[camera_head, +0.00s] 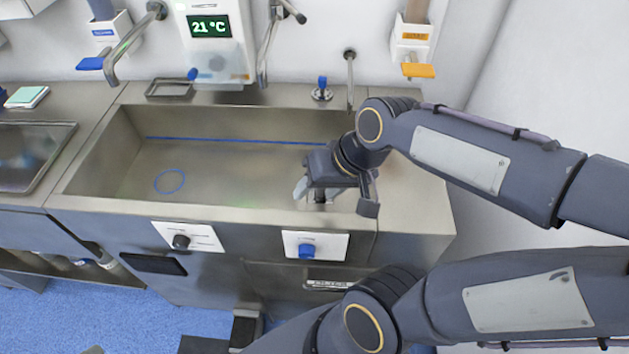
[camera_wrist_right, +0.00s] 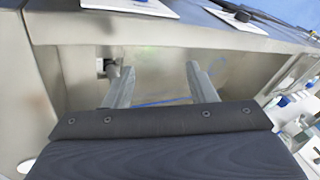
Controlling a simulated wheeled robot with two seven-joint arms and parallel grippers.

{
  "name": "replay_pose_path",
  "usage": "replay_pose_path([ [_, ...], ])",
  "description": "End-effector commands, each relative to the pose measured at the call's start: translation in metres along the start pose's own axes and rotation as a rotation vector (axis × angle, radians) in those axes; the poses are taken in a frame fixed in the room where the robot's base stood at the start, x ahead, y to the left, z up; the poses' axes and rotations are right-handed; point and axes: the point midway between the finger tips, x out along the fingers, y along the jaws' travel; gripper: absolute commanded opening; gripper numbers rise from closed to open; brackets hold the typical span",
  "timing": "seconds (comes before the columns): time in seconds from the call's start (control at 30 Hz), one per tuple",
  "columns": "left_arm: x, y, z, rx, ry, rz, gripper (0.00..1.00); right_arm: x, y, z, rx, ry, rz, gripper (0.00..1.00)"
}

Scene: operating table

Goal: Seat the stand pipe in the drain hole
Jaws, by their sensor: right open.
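My right gripper (camera_head: 334,196) is over the right part of the steel basin (camera_head: 100,160), near its front wall. In the right wrist view its two fingers (camera_wrist_right: 160,84) stand apart with nothing between them. A small dark fitting (camera_wrist_right: 113,71) shows beside the left finger, near a basin wall; I cannot tell if it is the stand pipe or part of the drain. A dark short piece (camera_head: 320,196) shows under the gripper in the head view, partly hidden. A blue ring (camera_head: 170,181) is marked on the basin floor at the left. No drain hole shows clearly. My left gripper is not seen.
Taps (camera_head: 130,45) and a thin upright pipe (camera_head: 349,75) stand behind the basin. A display reading 21 °C (camera_head: 209,27) is on the wall. Front knobs (camera_head: 306,250) sit below the rim. The basin's left and middle are clear.

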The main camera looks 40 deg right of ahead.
Motion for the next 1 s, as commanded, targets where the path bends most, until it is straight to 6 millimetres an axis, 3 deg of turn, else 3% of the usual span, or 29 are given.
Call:
replay_pose_path([
  [0.2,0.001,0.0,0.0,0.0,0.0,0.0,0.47,0.046,0.035,-0.067,0.274,-0.099,0.176,0.51],
  [0.4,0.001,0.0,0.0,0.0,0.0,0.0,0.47,0.089,0.068,-0.103,0.444,-0.127,0.332,0.51],
  [0.6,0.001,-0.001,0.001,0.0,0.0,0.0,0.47,0.108,0.082,-0.113,0.507,-0.126,0.399,0.51],
  [1.0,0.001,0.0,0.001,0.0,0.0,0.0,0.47,0.147,0.103,-0.101,0.511,-0.129,0.404,0.51],
])
